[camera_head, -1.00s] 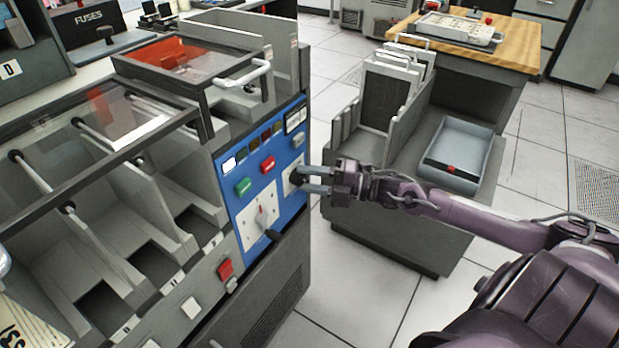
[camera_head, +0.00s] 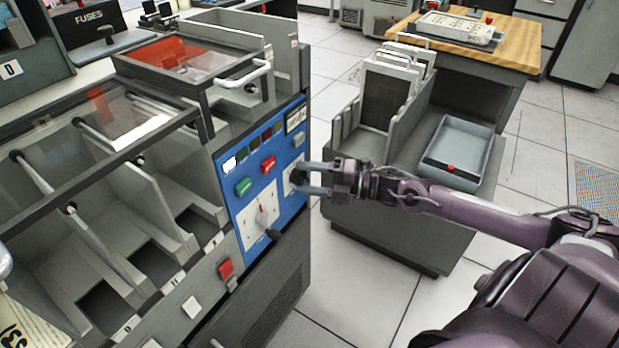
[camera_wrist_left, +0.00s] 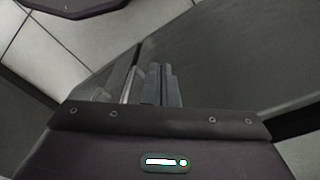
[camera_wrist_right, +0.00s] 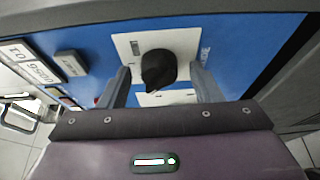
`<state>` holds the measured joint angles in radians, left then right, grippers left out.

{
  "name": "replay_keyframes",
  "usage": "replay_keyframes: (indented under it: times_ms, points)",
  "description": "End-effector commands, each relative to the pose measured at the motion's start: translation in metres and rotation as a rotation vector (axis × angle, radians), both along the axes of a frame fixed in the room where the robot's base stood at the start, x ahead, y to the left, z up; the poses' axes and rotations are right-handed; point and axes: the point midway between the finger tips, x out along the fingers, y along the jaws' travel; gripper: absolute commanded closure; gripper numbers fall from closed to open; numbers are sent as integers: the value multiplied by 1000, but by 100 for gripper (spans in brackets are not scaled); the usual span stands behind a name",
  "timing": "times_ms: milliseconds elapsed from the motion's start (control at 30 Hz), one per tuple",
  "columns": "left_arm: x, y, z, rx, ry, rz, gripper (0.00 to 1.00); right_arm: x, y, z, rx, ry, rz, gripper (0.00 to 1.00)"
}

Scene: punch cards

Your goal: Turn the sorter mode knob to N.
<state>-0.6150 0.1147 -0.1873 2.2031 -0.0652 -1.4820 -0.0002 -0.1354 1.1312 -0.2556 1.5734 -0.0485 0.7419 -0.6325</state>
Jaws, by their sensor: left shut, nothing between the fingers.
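A black knob (camera_wrist_right: 155,68) sits on a white plate (camera_wrist_right: 122,45) on the sorter's blue panel (camera_head: 288,215). In the right wrist view its pointed end faces the lower edge of the picture; the letters around it cannot be read. My right gripper (camera_wrist_right: 163,85) is open, with one finger on each side of the knob and a small gap visible beside it. In the head view the right gripper (camera_head: 303,178) reaches the panel's right side and partly hides the knob. My left gripper (camera_wrist_left: 162,82) is shut and empty in the left wrist view, outside the head view.
A second white dial plate (camera_head: 250,225) with a red pointer, a green button (camera_head: 243,187) and a red button (camera_head: 268,165) are left of the right gripper. A grey cart with a tray (camera_head: 458,155) stands behind the right arm. Floor is clear between sorter and cart.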

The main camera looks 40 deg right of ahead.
Motion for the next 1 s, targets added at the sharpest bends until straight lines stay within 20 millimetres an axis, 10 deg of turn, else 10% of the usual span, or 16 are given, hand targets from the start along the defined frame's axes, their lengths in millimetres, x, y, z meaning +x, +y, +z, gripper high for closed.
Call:
replay_keyframes:
  times_ms: [333,1000]
  points:
    - [1,-1,1,-3,-6,1,100,-5,-5,0,1,4,-1,42]
    - [9,5,-79,-5,-20,31,100,-55,-55,1,0,0,1,42]
